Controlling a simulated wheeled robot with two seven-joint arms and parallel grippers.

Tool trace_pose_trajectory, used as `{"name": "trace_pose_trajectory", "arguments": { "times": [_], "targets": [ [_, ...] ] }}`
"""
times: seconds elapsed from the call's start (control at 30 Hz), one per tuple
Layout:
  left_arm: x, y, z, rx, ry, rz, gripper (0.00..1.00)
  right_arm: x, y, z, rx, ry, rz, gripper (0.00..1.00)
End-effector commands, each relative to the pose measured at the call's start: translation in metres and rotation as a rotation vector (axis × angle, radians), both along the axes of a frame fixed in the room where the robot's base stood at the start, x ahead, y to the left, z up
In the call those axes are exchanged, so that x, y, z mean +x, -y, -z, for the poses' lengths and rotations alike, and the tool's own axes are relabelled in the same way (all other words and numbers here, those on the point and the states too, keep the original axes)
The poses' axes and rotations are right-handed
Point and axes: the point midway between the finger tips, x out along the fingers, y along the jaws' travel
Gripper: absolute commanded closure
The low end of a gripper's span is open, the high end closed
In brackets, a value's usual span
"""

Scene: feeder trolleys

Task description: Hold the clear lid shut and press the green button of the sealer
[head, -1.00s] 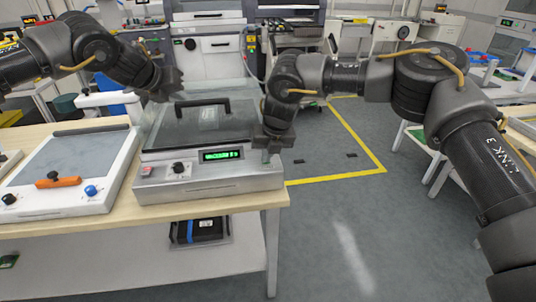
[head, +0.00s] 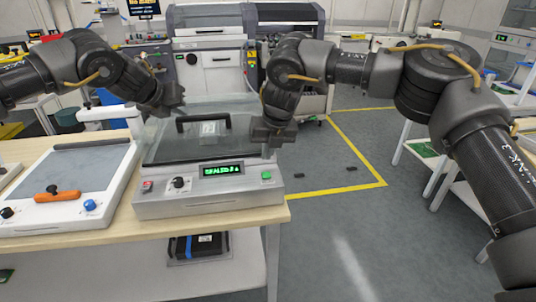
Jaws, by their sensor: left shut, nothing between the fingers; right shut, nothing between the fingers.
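The sealer (head: 150,207) is a silver box on the wooden table, with a lit green display (head: 221,171) that seems to read "SEALED". Its clear lid (head: 165,150) with a black handle (head: 204,120) looks down over the chamber, and a pale packet (head: 210,129) shows through it. The green button (head: 266,176) is in plain view at the front right. My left gripper (head: 174,106) is shut and empty at the lid's back left; I cannot tell whether it touches. My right gripper (head: 270,146) is shut and empty, above and behind the button, apart from it.
A white-framed device (head: 120,172) with an orange handle (head: 57,190) and a blue knob stands close on the left. A black case (head: 195,247) lies on the lower shelf.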

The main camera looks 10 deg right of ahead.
Motion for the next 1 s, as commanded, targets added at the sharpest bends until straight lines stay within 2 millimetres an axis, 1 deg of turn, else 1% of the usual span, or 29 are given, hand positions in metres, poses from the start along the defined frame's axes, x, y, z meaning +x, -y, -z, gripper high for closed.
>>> {"name": "trace_pose_trajectory", "arguments": {
  "times": [0.03,0.27,0.47,1.0],
  "targets": [
    [-0.005,0.001,0.023,0.018,-0.037,0.008,1.00,0.000,0.000,0.002,0.000,0.000,0.000,1.00],
    [-0.005,0.000,0.019,0.019,-0.036,0.007,1.00,0.000,-0.001,0.002,0.000,0.000,-0.001,1.00],
    [-0.004,-0.001,0.003,0.018,-0.035,0.005,1.00,0.000,-0.001,0.002,0.001,0.000,-0.001,1.00],
    [-0.003,-0.004,-0.052,0.011,-0.022,-0.003,1.00,0.001,-0.002,0.000,0.000,0.000,-0.003,1.00]
  ]
}}
